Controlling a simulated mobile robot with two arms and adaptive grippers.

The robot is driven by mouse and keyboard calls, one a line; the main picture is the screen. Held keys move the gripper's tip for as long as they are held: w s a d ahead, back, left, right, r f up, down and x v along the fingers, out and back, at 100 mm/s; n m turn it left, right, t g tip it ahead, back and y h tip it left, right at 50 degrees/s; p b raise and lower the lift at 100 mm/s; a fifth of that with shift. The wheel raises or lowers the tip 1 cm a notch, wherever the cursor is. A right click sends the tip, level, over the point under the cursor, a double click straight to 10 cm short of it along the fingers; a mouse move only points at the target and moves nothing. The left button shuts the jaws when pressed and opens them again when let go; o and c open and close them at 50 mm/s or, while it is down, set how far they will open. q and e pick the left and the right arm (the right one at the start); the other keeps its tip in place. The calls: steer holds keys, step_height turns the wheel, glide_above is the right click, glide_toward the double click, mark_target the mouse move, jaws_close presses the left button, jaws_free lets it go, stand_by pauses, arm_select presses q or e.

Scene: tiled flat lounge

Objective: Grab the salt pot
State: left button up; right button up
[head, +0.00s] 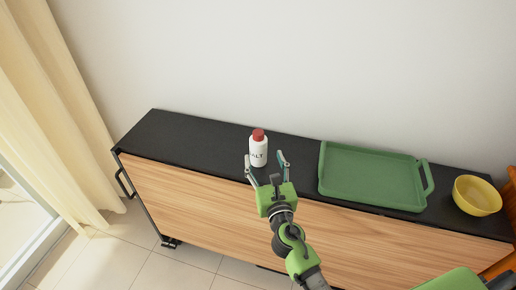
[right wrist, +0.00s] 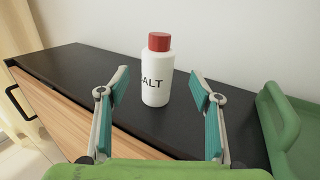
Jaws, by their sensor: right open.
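The salt pot (head: 258,152) is a white bottle with a red cap and dark lettering. It stands upright on the black top of a low cabinet. In the right wrist view the salt pot (right wrist: 156,75) is just beyond and between the fingertips. My right gripper (head: 267,160) is open and empty, its fingers pointing at the pot with one on each side. The right gripper's teal-padded fingers (right wrist: 160,88) also show spread wide in the right wrist view. My left gripper is not in view.
A green tray (head: 326,180) lies on the cabinet top to the right of the pot, and a yellow bowl (head: 477,196) stands at the right end. The black cabinet top (head: 185,135) is clear to the left. A wall rises behind; a curtain (head: 60,110) hangs at left.

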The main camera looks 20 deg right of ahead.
mark_target(261, 150)
steer(key=shift+w+d+f, duration=0.1)
steer(key=shift+w+d, duration=0.05)
steer(key=shift+w, duration=2.15)
steer(key=w+b, duration=0.1)
steer(key=w, duration=0.1)
steer(key=shift+w, duration=0.3)
steer(key=shift+w+d, duration=0.1)
steer(key=shift+w, duration=0.4)
steer(key=shift+s, duration=0.1)
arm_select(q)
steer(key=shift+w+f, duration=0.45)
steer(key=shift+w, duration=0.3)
arm_select(e)
steer(key=c, duration=1.3)
